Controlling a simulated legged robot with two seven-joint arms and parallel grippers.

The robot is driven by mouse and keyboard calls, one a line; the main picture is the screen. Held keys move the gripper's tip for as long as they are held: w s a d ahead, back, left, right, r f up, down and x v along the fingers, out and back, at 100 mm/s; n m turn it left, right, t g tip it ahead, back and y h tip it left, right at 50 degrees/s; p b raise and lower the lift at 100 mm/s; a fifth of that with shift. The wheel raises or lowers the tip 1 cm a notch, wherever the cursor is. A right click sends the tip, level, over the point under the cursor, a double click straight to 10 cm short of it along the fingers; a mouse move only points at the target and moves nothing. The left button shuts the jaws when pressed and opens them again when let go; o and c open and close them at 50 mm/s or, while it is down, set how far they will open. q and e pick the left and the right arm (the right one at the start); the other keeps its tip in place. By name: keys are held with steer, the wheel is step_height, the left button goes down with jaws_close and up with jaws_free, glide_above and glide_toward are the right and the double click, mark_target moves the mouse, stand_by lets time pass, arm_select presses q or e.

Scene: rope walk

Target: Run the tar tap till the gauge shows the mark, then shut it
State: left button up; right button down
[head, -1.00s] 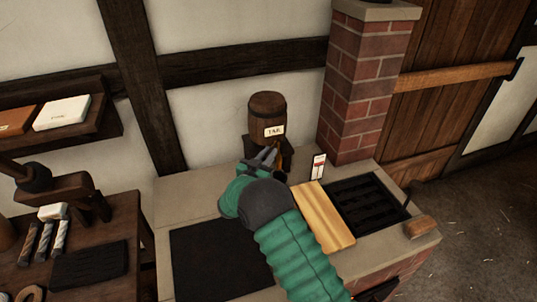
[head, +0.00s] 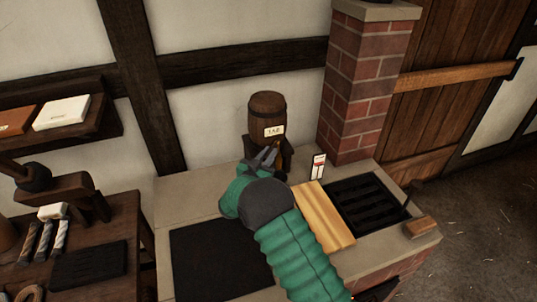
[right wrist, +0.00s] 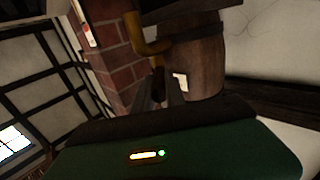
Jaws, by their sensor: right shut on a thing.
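The tar barrel (head: 267,108), brown with a pale label, stands on a dark stand at the back of the stone bench. Its brass tap (head: 281,147) is partly hidden behind my right gripper (head: 270,154). In the right wrist view the brass tap (right wrist: 149,46) bends down from the barrel (right wrist: 196,62), and my fingers (right wrist: 163,90) are closed around its dark handle (right wrist: 158,84). The gauge (head: 318,166), a small white upright card with red on it, stands right of the tap; its level is too small to read. My left gripper is out of view.
A yellow wooden board (head: 324,216) lies beside a black grate (head: 368,205) on the bench. A brick chimney (head: 364,90) rises behind. A dark plate (head: 215,262) lies in front left. The workbench with rope pieces (head: 45,240) stands at the left.

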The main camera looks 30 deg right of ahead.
mark_target(277, 146)
steer(key=shift+s+d+n+t+y, duration=0.2)
steer(key=shift+s+n+t+y, duration=0.1)
steer(key=shift+n+t+y, duration=0.3)
steer(key=shift+s+d+f+n+t+y+b, duration=0.1)
steer(key=shift+s+d+n+t+y+b, duration=0.2)
steer(key=shift+n+t+y+b, duration=0.4)
steer(key=shift+s+d+r+n+t+y+b, duration=0.1)
steer(key=shift+s+d+n+t+y+b, duration=0.25)
steer(key=shift+n+t+y, duration=0.5)
steer(key=shift+s+d+f+n+t+y+b, duration=0.15)
steer(key=shift+d+n+t+y+b, duration=0.15)
steer(key=shift+n+t+y+b, duration=0.5)
steer(key=shift+y, duration=0.25)
steer(key=c, duration=1.4)
jaws_free()
